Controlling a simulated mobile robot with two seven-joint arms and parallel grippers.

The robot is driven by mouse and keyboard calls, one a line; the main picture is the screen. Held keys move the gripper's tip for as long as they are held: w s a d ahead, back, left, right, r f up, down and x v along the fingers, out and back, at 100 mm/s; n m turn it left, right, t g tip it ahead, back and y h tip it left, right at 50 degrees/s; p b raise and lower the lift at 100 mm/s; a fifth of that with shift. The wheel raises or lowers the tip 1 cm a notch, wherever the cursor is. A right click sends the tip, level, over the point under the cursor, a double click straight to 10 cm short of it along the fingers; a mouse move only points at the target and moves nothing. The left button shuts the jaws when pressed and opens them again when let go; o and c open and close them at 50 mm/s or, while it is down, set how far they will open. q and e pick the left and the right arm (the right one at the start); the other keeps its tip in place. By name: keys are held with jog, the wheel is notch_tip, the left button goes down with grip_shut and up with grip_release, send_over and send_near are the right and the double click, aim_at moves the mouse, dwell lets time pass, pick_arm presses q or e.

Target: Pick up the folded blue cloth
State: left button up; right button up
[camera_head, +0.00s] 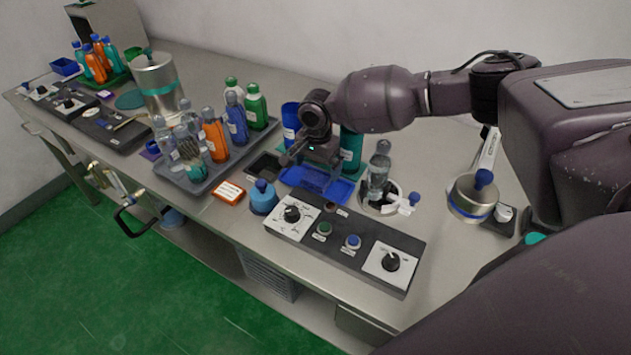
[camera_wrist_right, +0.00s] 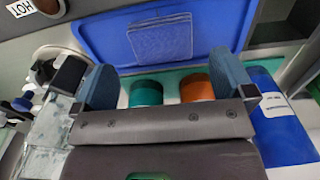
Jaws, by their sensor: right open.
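The folded blue cloth (camera_wrist_right: 160,39) is a flat square with a seam, lying in a blue tray (camera_wrist_right: 105,30) in the right wrist view. In the head view the blue tray (camera_head: 342,191) sits behind the control panel, and the cloth is hard to tell from the blue under my gripper. My right gripper (camera_head: 318,172) hangs over this tray. My left gripper is not in view.
A grey rack (camera_head: 190,181) of several bottles stands left of my gripper. The control panel (camera_head: 340,240) with knobs and buttons is in front, and a clear bottle (camera_head: 379,175) stands right of the tray. A blue (camera_head: 290,125) and a teal container (camera_head: 351,150) stand close behind.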

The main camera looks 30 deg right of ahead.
aim_at(316, 178)
notch_tip(316, 178, down, 4)
jog(key=shift+w+f+b, duration=0.1)
jog(key=shift+b, duration=0.3)
jog(key=shift+a, duration=0.1)
jog(key=c, duration=0.9)
